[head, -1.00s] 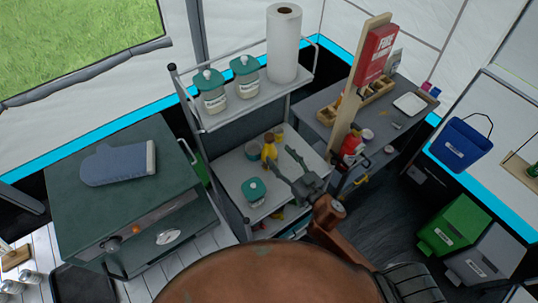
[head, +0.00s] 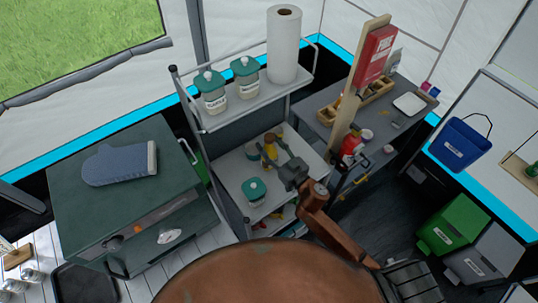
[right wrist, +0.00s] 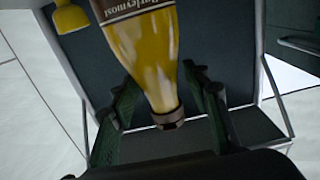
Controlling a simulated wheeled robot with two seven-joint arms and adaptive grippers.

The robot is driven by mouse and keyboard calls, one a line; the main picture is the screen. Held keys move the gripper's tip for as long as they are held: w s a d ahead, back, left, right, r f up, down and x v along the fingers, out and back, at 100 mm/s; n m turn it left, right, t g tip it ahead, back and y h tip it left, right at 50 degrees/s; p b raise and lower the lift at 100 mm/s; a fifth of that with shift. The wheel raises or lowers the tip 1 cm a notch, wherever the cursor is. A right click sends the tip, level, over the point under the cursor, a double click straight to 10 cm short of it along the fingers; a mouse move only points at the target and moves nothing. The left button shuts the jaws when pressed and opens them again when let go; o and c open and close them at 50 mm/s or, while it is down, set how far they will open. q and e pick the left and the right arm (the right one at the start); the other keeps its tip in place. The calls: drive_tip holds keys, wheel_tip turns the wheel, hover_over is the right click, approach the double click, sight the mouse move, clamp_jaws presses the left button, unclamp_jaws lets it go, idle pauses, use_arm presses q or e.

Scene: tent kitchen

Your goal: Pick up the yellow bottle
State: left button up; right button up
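The yellow bottle (head: 270,138) stands on the middle shelf of the grey rack, partly hidden by my right gripper (head: 271,150). In the right wrist view the bottle (right wrist: 147,50) has a brown label and a dark cap, and it lies between the two fingers of my right gripper (right wrist: 160,78). The fingers are apart, with a visible gap beside the bottle's neck, so the gripper looks open around it. My left gripper is not in view.
A teal-lidded jar (head: 254,190) stands in front of the bottle on the same shelf (head: 232,170). Two lidded jars and a paper roll (head: 284,45) stand on the top shelf (head: 240,108). A wooden post (head: 350,95) rises to the right.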

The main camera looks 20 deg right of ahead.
clamp_jaws()
idle(0.3)
drive_tip(key=shift+r, duration=0.1)
